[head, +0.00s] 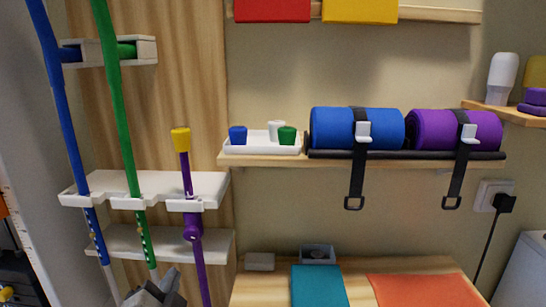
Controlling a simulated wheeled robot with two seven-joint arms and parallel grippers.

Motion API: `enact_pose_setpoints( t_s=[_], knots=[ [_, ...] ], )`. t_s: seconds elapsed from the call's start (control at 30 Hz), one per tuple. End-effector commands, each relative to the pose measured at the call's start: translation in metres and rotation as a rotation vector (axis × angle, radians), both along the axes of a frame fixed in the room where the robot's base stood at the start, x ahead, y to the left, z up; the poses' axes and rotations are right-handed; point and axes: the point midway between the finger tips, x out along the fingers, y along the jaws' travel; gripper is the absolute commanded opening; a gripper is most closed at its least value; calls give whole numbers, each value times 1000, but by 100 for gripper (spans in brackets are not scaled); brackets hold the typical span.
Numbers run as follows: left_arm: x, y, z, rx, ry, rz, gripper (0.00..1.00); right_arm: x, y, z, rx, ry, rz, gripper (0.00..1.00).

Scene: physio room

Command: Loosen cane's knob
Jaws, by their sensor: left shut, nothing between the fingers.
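A purple cane (199,265) with a yellow top (181,140) stands upright in a slot of the white rack (150,186). Its round purple knob (192,232) sits just below the rack's upper shelf. A blue cane (66,125) and a green cane (121,125) stand in the rack to its left. My left gripper (163,281) is at the bottom edge, shut and empty, below and left of the knob and apart from it. It covers the lower end of the green cane. My right gripper is not in view.
A lower white shelf (165,243) is behind the canes. To the right, a wall shelf (259,160) holds a white tray with small cups, and blue and purple rolls (336,128) with hanging straps. A wooden table (262,290) stands at lower right.

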Motion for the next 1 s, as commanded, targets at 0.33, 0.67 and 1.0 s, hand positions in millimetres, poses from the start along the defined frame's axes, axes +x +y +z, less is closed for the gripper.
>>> enact_pose_setpoints(
  t_s=[0.33,0.67,1.0],
  knots=[
    [13,8,15,102,-49,-6,0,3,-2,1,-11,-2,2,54],
    [52,11,13,98,-47,-5,0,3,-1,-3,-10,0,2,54],
    [75,13,14,97,-46,-6,0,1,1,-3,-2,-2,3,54]
  ],
)
